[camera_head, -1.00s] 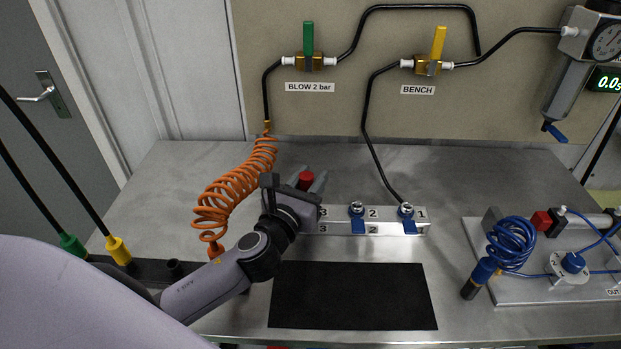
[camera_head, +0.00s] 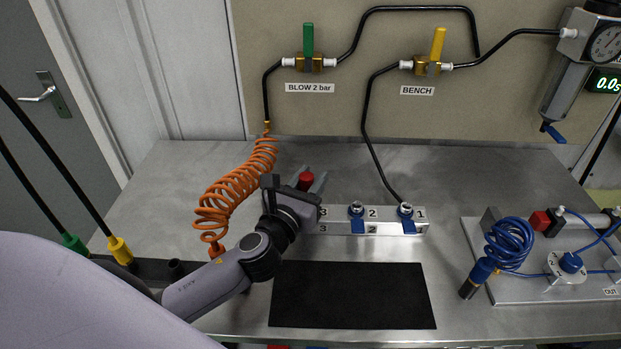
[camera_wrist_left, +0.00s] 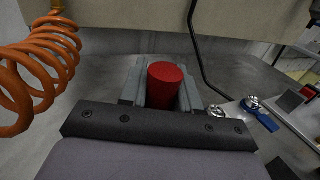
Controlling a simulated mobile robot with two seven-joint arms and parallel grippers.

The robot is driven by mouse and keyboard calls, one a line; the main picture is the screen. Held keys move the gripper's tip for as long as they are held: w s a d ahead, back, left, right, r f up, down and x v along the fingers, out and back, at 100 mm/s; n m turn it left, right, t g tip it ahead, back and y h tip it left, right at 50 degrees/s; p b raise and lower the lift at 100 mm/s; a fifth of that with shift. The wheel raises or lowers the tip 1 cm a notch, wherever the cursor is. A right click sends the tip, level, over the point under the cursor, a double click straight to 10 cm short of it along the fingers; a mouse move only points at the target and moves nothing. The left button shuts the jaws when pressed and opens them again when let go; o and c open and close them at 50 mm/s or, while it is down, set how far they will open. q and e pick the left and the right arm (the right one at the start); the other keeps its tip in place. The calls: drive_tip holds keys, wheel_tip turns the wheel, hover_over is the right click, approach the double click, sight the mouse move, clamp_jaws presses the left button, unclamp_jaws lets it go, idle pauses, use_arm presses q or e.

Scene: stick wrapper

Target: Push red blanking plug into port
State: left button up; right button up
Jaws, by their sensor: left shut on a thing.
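The red blanking plug (camera_head: 306,179) is a short red cylinder. My left gripper (camera_head: 308,183) is shut on it, with a grey finger on each side. In the left wrist view the plug (camera_wrist_left: 165,86) stands upright between the fingers (camera_wrist_left: 163,90). The metal port block (camera_head: 390,228) lies on the bench with ports numbered 1, 2 and 3. Ports 1 (camera_head: 405,210) and 2 (camera_head: 357,209) show blue fittings. The gripper is at the block's left end, over the port 3 side, and hides port 3. I cannot tell whether the plug touches the port. My right gripper is not in view.
An orange coiled hose (camera_head: 235,187) hangs close to the left of my gripper. A black mat (camera_head: 352,296) lies in front of the block. A plate with a blue coil (camera_head: 512,244) and fittings stands at the right. The bench behind the block is mostly clear.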

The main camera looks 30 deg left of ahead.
use_arm(q)
drive_tip(key=shift+f+b, duration=0.7)
drive_tip(key=shift+f, duration=0.2)
drive_tip(key=o, duration=1.1)
drive_tip(key=shift+f, duration=0.1)
drive_tip(key=shift+s, duration=0.15)
drive_tip(key=shift+s+d+f, duration=0.1)
drive_tip(key=shift+s, duration=0.15)
drive_tip(key=s, duration=0.4)
drive_tip(key=shift+s+d+b, duration=0.1)
drive_tip(key=shift+s+b, duration=0.2)
drive_tip(key=shift+s, duration=0.1)
drive_tip(key=shift+s+r, duration=0.3)
drive_tip(key=shift+s, duration=0.5)
